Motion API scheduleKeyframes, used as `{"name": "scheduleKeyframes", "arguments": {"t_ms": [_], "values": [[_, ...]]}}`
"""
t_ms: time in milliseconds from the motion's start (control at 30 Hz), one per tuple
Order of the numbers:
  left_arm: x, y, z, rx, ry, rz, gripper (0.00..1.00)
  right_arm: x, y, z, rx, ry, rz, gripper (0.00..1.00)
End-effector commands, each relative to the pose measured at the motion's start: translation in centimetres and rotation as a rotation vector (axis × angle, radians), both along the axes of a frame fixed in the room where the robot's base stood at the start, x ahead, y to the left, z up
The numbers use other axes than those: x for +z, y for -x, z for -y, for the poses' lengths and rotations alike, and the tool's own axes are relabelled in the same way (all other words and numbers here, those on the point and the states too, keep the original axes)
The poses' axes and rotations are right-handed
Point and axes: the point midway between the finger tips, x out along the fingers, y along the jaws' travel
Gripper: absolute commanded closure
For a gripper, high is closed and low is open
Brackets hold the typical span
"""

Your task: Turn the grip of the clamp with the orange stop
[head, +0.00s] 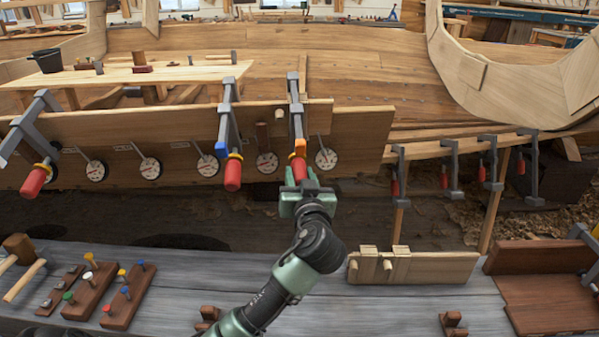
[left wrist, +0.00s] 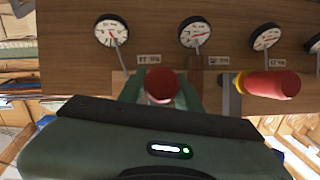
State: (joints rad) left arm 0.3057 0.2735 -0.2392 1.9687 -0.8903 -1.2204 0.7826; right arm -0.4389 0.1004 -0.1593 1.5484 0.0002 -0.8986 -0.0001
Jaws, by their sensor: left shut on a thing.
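The clamp with the orange stop (head: 298,146) hangs over the top edge of the plank, right of the clamp with the blue stop (head: 220,146). Its red grip (head: 299,167) points down toward me. My left gripper (head: 303,186) is shut on the lower end of this grip. In the left wrist view the round red grip end (left wrist: 160,83) sits between my green fingers. The finger contact is partly hidden by the gripper body. My right gripper is not in view.
Several dials, one just right of the grip (head: 326,159), line the plank (head: 360,135). The blue-stop clamp's red grip (head: 233,174) is close on the left. A grey bench (head: 240,265) below bears peg blocks (head: 92,290) and a mallet (head: 20,250).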

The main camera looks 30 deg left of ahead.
Motion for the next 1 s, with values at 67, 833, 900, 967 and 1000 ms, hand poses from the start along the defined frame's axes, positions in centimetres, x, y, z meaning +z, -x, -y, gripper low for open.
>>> {"name": "scheduleKeyframes", "arguments": {"t_ms": [67, 833, 900, 967, 1000], "values": [[0.1, -0.1, 0.1, 0.022, -0.04, -0.036, 1.0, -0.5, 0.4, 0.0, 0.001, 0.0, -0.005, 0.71], [0.1, -0.1, 0.0, 0.117, -0.233, -0.183, 1.0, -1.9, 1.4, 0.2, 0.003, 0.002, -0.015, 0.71], [0.2, -0.1, 0.0, 0.117, -0.232, -0.183, 1.0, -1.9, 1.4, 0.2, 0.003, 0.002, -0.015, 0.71], [0.1, -0.1, 0.0, 0.117, -0.232, -0.183, 1.0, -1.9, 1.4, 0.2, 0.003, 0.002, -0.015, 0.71], [0.2, -0.1, 0.0, 0.117, -0.232, -0.183, 1.0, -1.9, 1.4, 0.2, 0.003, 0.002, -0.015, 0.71]]}}
